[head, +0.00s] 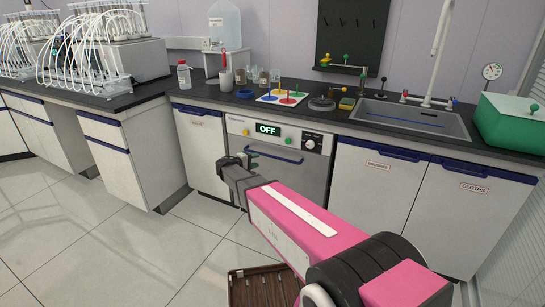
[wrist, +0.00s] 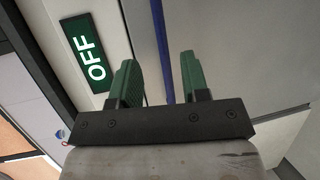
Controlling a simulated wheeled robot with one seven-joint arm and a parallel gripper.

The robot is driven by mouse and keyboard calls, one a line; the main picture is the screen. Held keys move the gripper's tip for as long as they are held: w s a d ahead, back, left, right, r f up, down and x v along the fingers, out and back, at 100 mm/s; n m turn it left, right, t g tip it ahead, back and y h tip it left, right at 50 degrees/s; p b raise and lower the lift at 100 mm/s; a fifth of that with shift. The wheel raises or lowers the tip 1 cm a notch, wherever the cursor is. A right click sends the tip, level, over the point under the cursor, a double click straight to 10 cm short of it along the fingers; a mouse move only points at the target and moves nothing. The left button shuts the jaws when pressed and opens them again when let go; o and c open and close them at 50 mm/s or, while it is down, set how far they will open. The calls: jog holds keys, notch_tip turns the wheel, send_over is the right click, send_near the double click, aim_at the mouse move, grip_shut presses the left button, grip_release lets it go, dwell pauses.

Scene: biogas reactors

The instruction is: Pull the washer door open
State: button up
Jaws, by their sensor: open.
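The washer (head: 236,125) is a light grey front-loading machine under the dark counter, its display reading OFF. Its door (head: 300,185) is shut and carries a horizontal blue bar handle (head: 280,156). My gripper (head: 238,160) is in front of the door near the handle's left end and hides part of the door. In the wrist view my gripper (wrist: 161,70) has its green fingers apart, with the blue handle (wrist: 163,45) running between them in the picture. I cannot tell whether it lies inside the jaws or just beyond them. The OFF display (wrist: 88,50) is beside the left finger.
White cabinets (head: 470,205) stand right of the washer, below a sink (head: 415,118) and a green box (head: 515,125). Drawer units (head: 103,130) are to the left. A brown slatted tray (head: 258,287) is low at the front. The tiled floor at left is clear.

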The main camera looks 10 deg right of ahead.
aim_at(271, 156)
jog(key=x, duration=1)
jog(key=shift+w+d, duration=0.15)
jog(key=shift+d, duration=0.15)
grip_shut()
